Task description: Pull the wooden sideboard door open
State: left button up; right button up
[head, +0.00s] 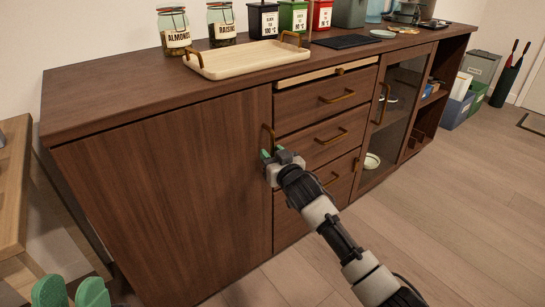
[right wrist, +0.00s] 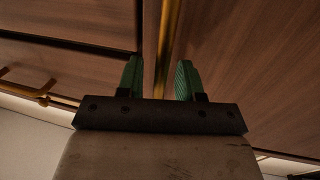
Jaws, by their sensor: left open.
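The dark wooden sideboard (head: 110,112) stands along the wall. Its plain wooden door (head: 160,195) at the left end appears shut. A vertical brass handle (head: 269,132) is on the door's right edge. My right gripper (head: 271,156) is at the handle, hiding its lower part. In the right wrist view the brass handle (right wrist: 167,45) shows between the green fingers of my right gripper (right wrist: 159,80), which are apart with gaps beside the bar. My left gripper (head: 71,292) is open and empty at the bottom left, away from the door.
A glass door (head: 395,118) is farther right. A tray (head: 248,60) and jars (head: 174,30) stand on top. A wooden table (head: 15,180) is at left. The floor (head: 440,220) in front is clear.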

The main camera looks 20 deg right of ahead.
grip_shut()
jog(key=shift+s, duration=0.1)
dwell(0.3)
